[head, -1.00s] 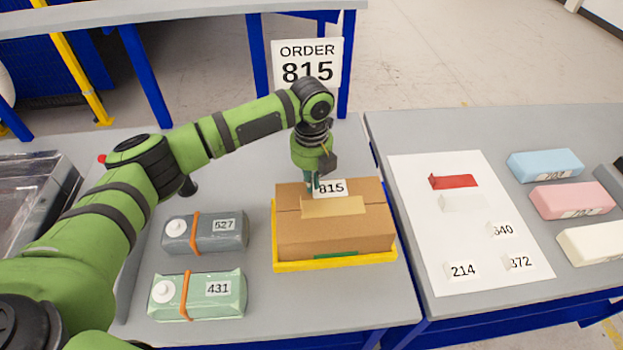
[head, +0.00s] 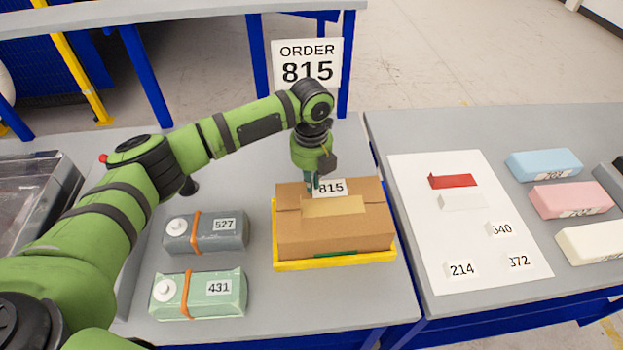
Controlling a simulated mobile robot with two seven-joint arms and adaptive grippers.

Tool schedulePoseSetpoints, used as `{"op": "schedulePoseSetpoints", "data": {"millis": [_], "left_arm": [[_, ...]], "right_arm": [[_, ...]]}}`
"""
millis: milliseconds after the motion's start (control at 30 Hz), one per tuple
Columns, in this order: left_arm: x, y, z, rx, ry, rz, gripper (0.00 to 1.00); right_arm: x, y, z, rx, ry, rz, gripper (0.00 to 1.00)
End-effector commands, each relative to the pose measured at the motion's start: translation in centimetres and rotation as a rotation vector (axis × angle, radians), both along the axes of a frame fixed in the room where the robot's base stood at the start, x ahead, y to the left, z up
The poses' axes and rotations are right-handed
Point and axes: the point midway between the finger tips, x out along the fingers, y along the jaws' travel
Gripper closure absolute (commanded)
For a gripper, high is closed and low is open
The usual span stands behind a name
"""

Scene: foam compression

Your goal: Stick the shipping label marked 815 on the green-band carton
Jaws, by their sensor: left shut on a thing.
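The brown carton (head: 350,238) sits in a yellow tray (head: 335,264) on the left table, with a strip of tan tape across its top and a green band (head: 335,252) low on its front. The white label marked 815 (head: 331,187) is at the carton's top, toward the back. My left gripper (head: 314,188) points down and is shut on the label's left side. Whether the label touches the carton top is hard to tell. My right gripper is not in view.
A sign reading ORDER 815 (head: 307,63) stands behind. Bags marked 527 (head: 205,232) and 431 (head: 198,295) lie left of the carton. A white sheet (head: 440,220) at right holds labels 340, 214 and 372. Blue (head: 545,164), pink (head: 570,199) and cream blocks lie beyond.

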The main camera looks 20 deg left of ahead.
Motion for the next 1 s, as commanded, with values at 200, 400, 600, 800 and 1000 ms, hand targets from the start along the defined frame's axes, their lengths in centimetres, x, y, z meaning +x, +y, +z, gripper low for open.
{"op": "schedulePoseSetpoints", "data": {"millis": [200,400,600,800,1000], "left_arm": [[-0.32,0.05,-0.54,0.004,0.011,-0.001,1.00],[-0.33,0.05,-0.55,0.005,0.012,-0.001,1.00],[-0.32,0.06,-0.52,0.004,0.010,-0.001,0.66],[-0.19,0.00,-0.34,0.003,0.007,-0.001,0.66],[-0.12,-0.02,-0.12,0.002,0.004,-0.001,0.66]], "right_arm": [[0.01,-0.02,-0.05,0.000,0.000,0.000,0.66],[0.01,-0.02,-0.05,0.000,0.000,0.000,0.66],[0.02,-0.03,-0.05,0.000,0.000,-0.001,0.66],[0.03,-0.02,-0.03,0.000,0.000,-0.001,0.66],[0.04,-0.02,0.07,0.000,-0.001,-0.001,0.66]]}}
